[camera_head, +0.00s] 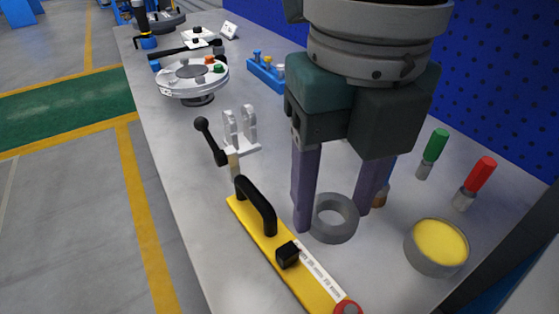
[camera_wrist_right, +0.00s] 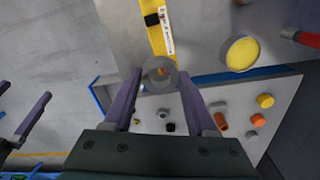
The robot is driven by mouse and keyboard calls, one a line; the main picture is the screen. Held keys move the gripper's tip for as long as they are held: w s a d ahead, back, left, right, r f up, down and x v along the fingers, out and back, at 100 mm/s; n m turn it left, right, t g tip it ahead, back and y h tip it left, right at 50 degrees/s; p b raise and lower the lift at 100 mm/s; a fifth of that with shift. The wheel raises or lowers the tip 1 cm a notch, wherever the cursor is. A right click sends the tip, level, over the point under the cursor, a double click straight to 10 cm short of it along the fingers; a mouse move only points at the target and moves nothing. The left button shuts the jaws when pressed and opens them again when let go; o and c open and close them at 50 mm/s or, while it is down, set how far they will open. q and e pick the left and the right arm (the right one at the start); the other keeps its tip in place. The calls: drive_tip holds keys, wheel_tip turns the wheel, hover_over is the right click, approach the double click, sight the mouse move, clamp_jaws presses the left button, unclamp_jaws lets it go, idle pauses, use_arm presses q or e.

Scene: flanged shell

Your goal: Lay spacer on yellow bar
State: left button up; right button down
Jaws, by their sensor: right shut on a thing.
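The spacer, a grey ring (camera_head: 347,232), is held flat between the purple fingers of my right gripper (camera_head: 334,218). In the right wrist view the ring (camera_wrist_right: 158,86) sits between the two fingertips (camera_wrist_right: 157,85). The yellow bar (camera_head: 262,252) lies on the table just left of the ring in the head view. It has a black handle, a black block, a white scale strip and a red knob at its near end. In the right wrist view the bar (camera_wrist_right: 158,40) runs up behind the ring. My left gripper (camera_wrist_right: 27,89) shows partly at the left edge there, fingers apart.
A grey dish with yellow contents (camera_head: 437,248) and red (camera_head: 475,183) and green (camera_head: 432,153) handled tools stand to the right. A toggle clamp (camera_head: 230,145) stands beyond the bar. A round flanged part (camera_head: 191,78) is farther back. A light panel (camera_wrist_right: 255,130) carries several coloured pieces.

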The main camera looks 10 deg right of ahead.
drive_tip(key=b, duration=0.2)
hover_over(314, 290)
wheel_tip(314, 290, down, 12)
drive_tip(key=shift+f, duration=0.1)
drive_tip(key=shift+f+b, duration=0.35)
drive_tip(key=shift+f, duration=1.6)
drive_tip(key=shift+f, duration=0.1)
drive_tip(key=shift+c, duration=1)
unclamp_jaws()
